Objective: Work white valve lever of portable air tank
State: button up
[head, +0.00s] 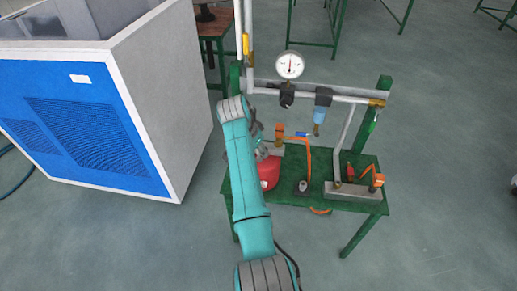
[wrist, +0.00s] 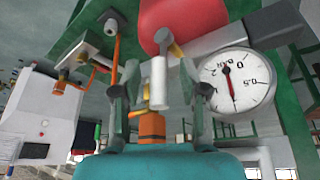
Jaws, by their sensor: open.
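The portable air tank is red. In the head view the tank (head: 269,172) stands on the green table, partly hidden by my arm. In the wrist view part of the red tank (wrist: 185,18) shows at the top. The white valve lever (wrist: 158,85) is a pale cylinder beside the tank, with a small yellow piece near its upper end. My gripper (wrist: 158,72) is open, with one finger on each side of the lever. Contact between fingers and lever cannot be made out. In the head view my gripper (head: 260,143) is small and partly hidden behind my arm.
A round pressure gauge (wrist: 236,82) is close right of my gripper in the wrist view. The green table (head: 330,204) also carries orange hoses (head: 308,160), a grey block (head: 352,191) and pipework. A large blue and white machine (head: 85,120) stands left. Floor at right is clear.

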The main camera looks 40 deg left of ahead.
jog(key=v, duration=1.1)
jog(key=shift+s+r, duration=0.15)
jog(key=shift+r, duration=0.25)
